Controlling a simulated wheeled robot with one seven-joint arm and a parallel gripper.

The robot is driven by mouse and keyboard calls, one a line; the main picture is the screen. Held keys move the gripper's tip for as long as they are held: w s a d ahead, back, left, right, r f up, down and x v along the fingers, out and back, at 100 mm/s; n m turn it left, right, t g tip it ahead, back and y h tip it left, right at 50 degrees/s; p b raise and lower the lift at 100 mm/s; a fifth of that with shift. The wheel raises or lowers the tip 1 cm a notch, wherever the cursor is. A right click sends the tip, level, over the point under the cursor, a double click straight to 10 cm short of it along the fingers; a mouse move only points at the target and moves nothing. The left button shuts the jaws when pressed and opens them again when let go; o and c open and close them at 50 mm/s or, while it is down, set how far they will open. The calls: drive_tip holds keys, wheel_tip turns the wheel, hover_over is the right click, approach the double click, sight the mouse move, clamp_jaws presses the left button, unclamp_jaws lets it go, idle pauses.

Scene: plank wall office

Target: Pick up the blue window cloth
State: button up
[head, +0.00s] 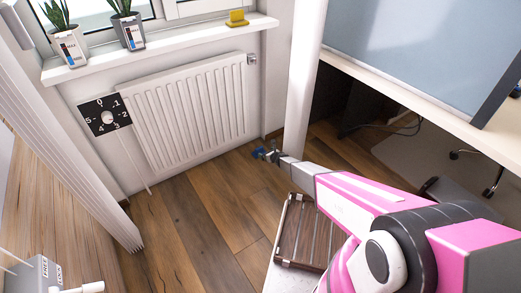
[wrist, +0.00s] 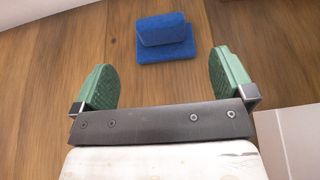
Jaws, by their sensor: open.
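The blue window cloth (wrist: 163,34) lies folded on the wooden floor in the wrist view, ahead of my gripper and between the lines of its fingers. In the head view a small piece of the blue cloth (head: 257,153) shows beside my gripper (head: 270,150); the rest is hidden behind it. In the wrist view my gripper (wrist: 163,80) has its two green fingers spread wide apart. Nothing is between the fingers, and the cloth is beyond their tips, not touched.
A white radiator (head: 190,108) stands below the windowsill (head: 160,46), which holds two potted plants and a yellow object (head: 237,18). A wooden slatted rack (head: 303,232) is below my arm. A desk (head: 420,95) is at right. The floor (head: 200,220) at left is clear.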

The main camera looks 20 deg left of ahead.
sight(260, 148)
drive_tip(key=x, duration=0.4)
drive_tip(key=shift+w+a+f, duration=0.15)
drive_tip(key=shift+w+a, duration=0.05)
drive_tip(key=shift+w, duration=0.1)
drive_tip(key=shift+r+x, duration=0.1)
drive_tip(key=shift+x, duration=1.35)
drive_tip(key=shift+r+x, duration=0.15)
drive_tip(key=shift+x, duration=1.3)
drive_tip(key=shift+a, duration=0.1)
drive_tip(key=shift+c, duration=0.3)
drive_tip(key=c, duration=1)
drive_tip(key=shift+o, duration=0.2)
drive_tip(key=shift+r, duration=0.1)
